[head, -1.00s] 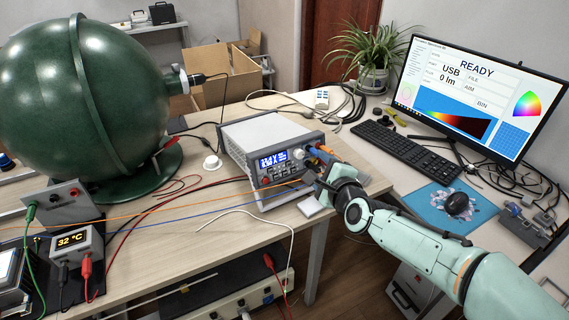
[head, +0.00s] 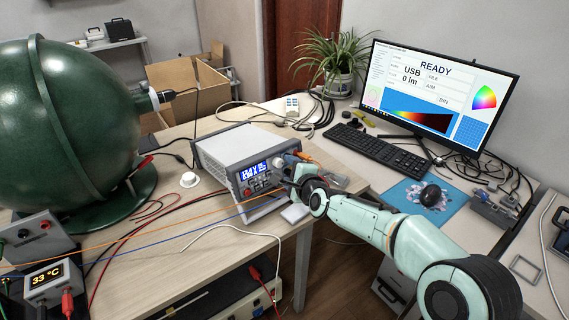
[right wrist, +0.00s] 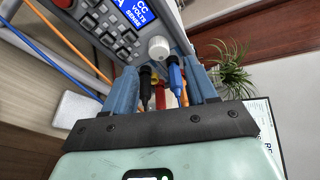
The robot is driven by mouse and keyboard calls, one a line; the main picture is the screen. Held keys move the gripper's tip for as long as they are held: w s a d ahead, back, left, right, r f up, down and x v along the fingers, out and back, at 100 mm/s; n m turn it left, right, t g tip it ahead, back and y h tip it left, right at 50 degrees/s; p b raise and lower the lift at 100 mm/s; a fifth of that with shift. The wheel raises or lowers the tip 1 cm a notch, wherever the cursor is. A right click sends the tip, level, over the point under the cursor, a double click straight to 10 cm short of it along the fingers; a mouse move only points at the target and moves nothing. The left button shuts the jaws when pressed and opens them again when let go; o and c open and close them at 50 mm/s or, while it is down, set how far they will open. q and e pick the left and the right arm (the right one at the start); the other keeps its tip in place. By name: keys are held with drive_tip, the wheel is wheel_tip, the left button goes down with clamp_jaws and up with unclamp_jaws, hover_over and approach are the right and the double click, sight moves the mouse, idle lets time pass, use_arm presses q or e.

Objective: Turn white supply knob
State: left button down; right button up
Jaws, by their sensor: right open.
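The grey bench power supply (head: 233,150) stands on the wooden table with its blue display lit. Its white knob (right wrist: 159,48) sits on the front panel in the right wrist view, beside the display and buttons. In the head view the knob (head: 278,163) is small and close to my gripper. My right gripper (right wrist: 160,82) is open, its two light blue fingers pointing at the panel. The knob appears between and beyond the fingertips, apparently untouched. Black and blue plugs (right wrist: 176,78) show between the fingers. My left gripper is not in view.
Orange and blue leads (head: 190,231) cross the table to the supply front. A green sphere (head: 65,125) stands at left, a white round piece (head: 189,179) beside the supply. The keyboard (head: 377,148) and monitor (head: 440,85) are on the right desk.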

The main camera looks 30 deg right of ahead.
sight(281, 163)
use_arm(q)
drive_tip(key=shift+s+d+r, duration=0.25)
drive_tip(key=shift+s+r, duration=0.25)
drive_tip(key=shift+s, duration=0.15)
use_arm(e)
drive_tip(key=shift+x, duration=2.05)
drive_tip(key=c, duration=1.1)
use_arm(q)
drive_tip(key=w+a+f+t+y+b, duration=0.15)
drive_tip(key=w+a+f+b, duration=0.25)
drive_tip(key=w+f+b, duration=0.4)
use_arm(e)
drive_tip(key=shift+o, duration=0.2)
drive_tip(key=n+p, duration=0.1)
drive_tip(key=n, duration=0.1)
drive_tip(key=n+t+p, duration=0.1)
drive_tip(key=n, duration=0.1)
drive_tip(key=shift+f, duration=0.4)
drive_tip(key=n+t+b, duration=0.1)
drive_tip(key=n+b, duration=0.3)
drive_tip(key=shift+r+b, duration=0.15)
drive_tip(key=shift+b, duration=0.25)
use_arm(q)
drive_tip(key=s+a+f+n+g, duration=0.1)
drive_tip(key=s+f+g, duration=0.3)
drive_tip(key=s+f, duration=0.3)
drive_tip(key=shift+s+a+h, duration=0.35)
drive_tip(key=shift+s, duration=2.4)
use_arm(e)
drive_tip(key=shift+n, duration=0.4)
